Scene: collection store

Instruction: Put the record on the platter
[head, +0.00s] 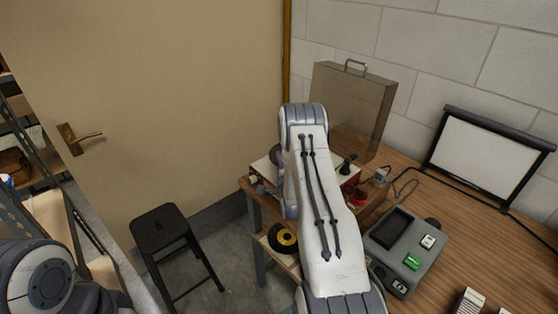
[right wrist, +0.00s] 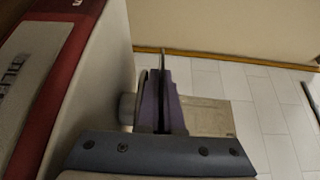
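A black disc with a yellow centre (head: 283,238), which looks like the record, lies low on a shelf beneath the table's left end. The red and white record player (head: 345,173) stands on the table with its grey lid (head: 352,112) raised. My right arm covers most of the player, so I cannot see the platter. In the right wrist view my right gripper (right wrist: 162,105) has its dark fingers close together beside the player's red and pale side (right wrist: 85,80).
A black stool (head: 160,228) stands by the door (head: 190,100). Shelving (head: 40,200) is at the far left.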

